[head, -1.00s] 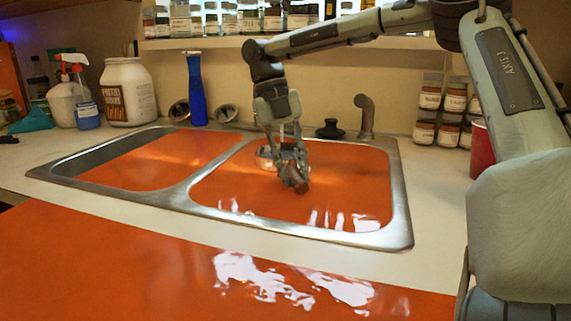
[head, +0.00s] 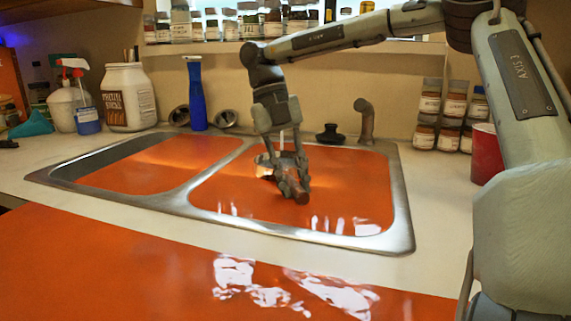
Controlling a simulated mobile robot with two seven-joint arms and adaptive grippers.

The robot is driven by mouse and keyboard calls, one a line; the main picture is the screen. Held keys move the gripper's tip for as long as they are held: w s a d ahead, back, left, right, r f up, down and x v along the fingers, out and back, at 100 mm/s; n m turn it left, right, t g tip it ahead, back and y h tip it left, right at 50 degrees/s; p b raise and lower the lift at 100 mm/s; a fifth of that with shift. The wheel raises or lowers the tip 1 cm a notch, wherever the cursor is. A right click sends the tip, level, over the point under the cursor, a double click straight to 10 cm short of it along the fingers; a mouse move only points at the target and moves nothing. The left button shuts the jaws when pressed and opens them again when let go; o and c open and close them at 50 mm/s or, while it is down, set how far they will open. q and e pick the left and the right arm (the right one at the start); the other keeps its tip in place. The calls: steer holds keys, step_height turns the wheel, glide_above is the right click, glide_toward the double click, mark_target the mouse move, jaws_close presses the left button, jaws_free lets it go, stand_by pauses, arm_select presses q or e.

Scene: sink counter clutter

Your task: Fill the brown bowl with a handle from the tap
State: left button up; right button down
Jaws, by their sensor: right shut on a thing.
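The brown bowl (head: 264,166) is over the right sink basin, mostly hidden behind my right gripper; its shiny rim shows at the left of the fingers. My right gripper (head: 292,191) points down and is shut on the bowl, with a brown piece, seemingly its handle, at the fingertips. A thin pale vertical streak (head: 281,139) shows above the bowl; I cannot tell if it is water. The tap's spout is not clearly visible behind my arm. The bowl's inside is hidden. My left gripper is not in view.
The double sink's metal rim (head: 405,225) surrounds two orange basins. A grey curved fixture (head: 365,119) and black knob (head: 329,133) stand behind it. A blue bottle (head: 196,95), white jar (head: 127,97), red cup (head: 486,153) and spice jars (head: 424,135) stand around. The front counter is clear.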

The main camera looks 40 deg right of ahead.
steer(key=shift+r, duration=0.15)
steer(key=shift+s+a+r+p, duration=0.3)
steer(key=shift+r+p, duration=0.1)
steer(key=shift+r, duration=0.25)
steer(key=shift+s+a+r+p, duration=0.25)
steer(key=shift+r+p, duration=0.1)
steer(key=shift+r, duration=0.3)
steer(key=shift+s+a+r+p, duration=0.2)
steer(key=shift+a+r+p, duration=0.15)
steer(key=shift+r, duration=0.3)
steer(key=shift+s+a+r, duration=0.2)
steer(key=shift+s+r, duration=0.1)
steer(key=shift+r, duration=0.15)
